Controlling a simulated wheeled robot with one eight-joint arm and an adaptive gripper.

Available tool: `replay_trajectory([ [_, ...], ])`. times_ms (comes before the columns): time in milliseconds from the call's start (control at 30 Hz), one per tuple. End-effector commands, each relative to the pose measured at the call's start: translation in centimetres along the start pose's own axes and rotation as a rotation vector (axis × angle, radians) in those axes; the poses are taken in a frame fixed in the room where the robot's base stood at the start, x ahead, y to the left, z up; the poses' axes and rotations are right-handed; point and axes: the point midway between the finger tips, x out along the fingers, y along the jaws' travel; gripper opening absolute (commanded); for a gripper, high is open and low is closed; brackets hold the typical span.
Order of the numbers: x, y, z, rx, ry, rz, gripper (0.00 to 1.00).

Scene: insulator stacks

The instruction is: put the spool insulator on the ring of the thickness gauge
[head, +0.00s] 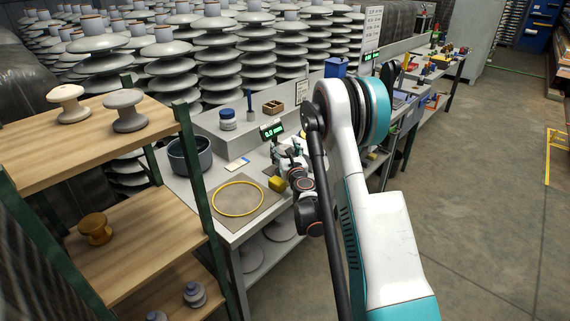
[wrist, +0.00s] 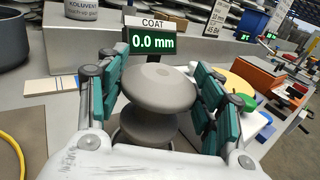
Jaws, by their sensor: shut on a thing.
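My gripper (wrist: 160,108) is shut on a grey spool insulator (wrist: 160,86), its two teal-padded fingers on either side. The spool looks roughly upright, its wide top flange facing the camera. Directly behind it is the thickness gauge display (wrist: 153,42), marked COAT and reading 0.0 mm; it also shows in the head view (head: 272,130). In the head view my gripper (head: 290,165) is over the bench beside the gauge, partly hidden by my arm.
A yellow ring (head: 238,199) lies on a mat left of my gripper. A dark pot (head: 190,155) and a labelled tin (head: 227,120) stand behind. A wooden shelf (head: 50,165) at left holds other spools.

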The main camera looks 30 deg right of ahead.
Motion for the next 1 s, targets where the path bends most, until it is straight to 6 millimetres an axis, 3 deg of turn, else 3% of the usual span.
replay_trajectory([
  [367,0.0,0.0,-4.3,0.0,0.0,0.0,0.18],
  [733,0.0,0.0,-4.5,0.0,0.0,0.0,0.18],
  [767,0.0,0.0,-4.5,0.0,0.0,0.0,0.63],
  [800,0.0,0.0,-4.5,0.0,0.0,0.0,0.72],
  [867,0.0,0.0,-4.5,0.0,0.0,0.0,0.81],
  [1000,0.0,0.0,-4.5,0.0,0.0,0.0,0.81],
])
